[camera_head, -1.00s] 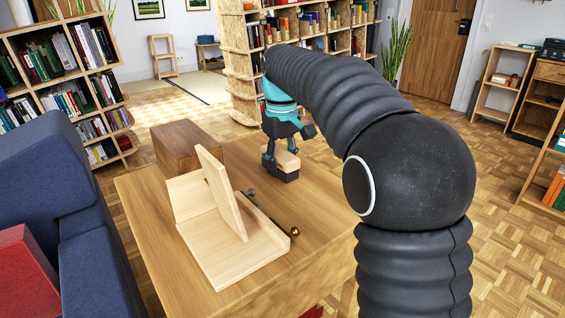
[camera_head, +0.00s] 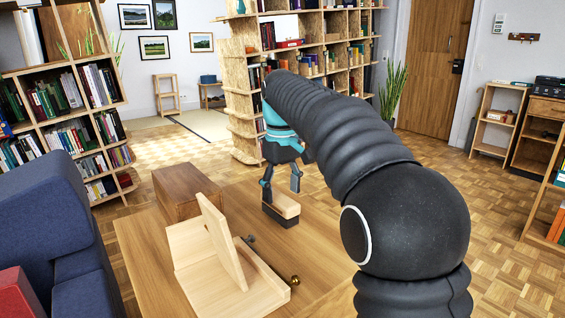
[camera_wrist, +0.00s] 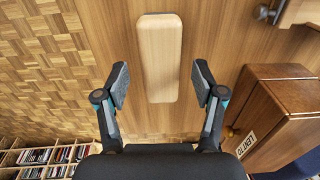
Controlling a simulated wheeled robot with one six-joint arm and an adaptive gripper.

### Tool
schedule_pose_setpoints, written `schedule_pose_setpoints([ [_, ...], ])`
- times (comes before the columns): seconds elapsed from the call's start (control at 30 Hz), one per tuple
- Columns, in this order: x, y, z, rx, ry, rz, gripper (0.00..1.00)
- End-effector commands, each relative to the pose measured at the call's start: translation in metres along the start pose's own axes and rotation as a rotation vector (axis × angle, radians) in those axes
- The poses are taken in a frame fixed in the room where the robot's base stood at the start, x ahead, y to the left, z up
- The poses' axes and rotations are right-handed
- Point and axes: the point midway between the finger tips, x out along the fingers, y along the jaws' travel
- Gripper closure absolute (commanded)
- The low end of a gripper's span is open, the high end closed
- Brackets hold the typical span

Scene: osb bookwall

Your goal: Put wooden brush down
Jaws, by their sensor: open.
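The wooden brush (camera_head: 281,209) has a pale wooden back and a dark bristle side facing down. It rests on the wooden table (camera_head: 150,262), near the far edge. In the wrist view the brush (camera_wrist: 160,57) shows from above as a long rounded block. My gripper (camera_head: 281,184) is just above the brush, with its fingers spread. In the wrist view my gripper (camera_wrist: 160,88) is open, one finger on each side of the brush's near end, with gaps on both sides.
A pale wooden stand with a slanted board (camera_head: 222,241) is on the table, left of the brush. A dark metal rod with a brass knob (camera_head: 295,281) lies by it. A brown wooden box (camera_head: 188,192) stands behind. A blue sofa (camera_head: 50,215) is at left.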

Motion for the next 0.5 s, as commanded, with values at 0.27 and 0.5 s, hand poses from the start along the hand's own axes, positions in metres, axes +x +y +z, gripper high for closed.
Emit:
schedule_pose_setpoints([
  [0.27,-0.052,0.0,-0.001,-0.001,0.003,0.001,0.31],
  [0.5,-0.071,0.0,-0.001,-0.001,0.001,0.001,0.31],
])
